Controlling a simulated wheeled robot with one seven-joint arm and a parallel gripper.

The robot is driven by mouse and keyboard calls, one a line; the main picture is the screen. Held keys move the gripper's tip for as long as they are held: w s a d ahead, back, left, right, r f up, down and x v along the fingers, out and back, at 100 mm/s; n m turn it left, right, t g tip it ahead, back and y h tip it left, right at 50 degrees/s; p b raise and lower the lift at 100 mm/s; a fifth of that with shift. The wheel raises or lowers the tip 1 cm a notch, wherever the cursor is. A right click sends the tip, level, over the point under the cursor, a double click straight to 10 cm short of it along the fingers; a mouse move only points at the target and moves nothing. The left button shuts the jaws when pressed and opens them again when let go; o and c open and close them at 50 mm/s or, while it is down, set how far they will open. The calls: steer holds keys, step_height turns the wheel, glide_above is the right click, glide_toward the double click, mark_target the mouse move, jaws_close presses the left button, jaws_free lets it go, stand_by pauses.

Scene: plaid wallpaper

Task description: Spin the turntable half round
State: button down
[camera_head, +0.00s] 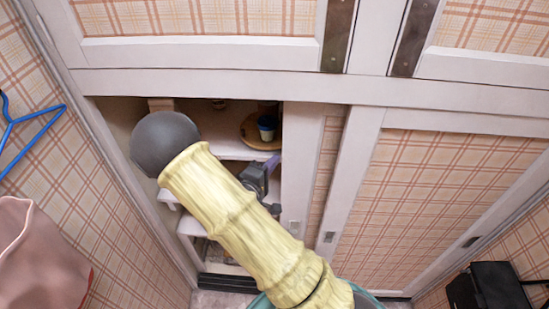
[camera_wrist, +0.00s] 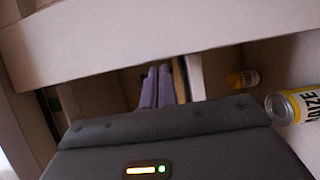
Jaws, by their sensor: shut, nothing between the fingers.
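The turntable (camera_head: 247,136) is a round wooden disc on an upper shelf inside the open left part of the cabinet, in the head view. A dark blue cup with a pale band (camera_head: 267,127) stands on it. My gripper (camera_head: 276,160) has purple fingers and is just below and in front of the disc; I cannot tell whether it touches it. In the wrist view the fingers (camera_wrist: 157,75) are together and empty. A tan edge (camera_wrist: 181,80) shows right beside them, perhaps the turntable's rim. My arm hides part of the shelves.
A white sliding door (camera_head: 301,165) bounds the opening on the right. White shelves (camera_head: 190,224) lie below. The wrist view shows a yellow-labelled can (camera_wrist: 297,104) at right and a smaller yellow item (camera_wrist: 243,78). A blue hanger (camera_head: 30,118) hangs at left.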

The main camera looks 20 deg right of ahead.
steer(key=shift+w+f, duration=0.1)
steer(key=shift+w, duration=0.05)
steer(key=s+a+r+m+g+y+b, duration=0.1)
steer(key=s+r+m+g+y+b, duration=0.1)
steer(key=s+m+g+y, duration=0.6)
steer(key=s+g+y, duration=0.1)
steer(key=s+y, duration=0.4)
steer(key=s, duration=0.3)
steer(key=shift+s+b, duration=0.15)
steer(key=shift+b, duration=0.15)
steer(key=shift+s+r, duration=0.15)
steer(key=shift+s, duration=0.1)
steer(key=shift+w+a, duration=0.1)
steer(key=shift+w, duration=0.05)
stand_by(0.5)
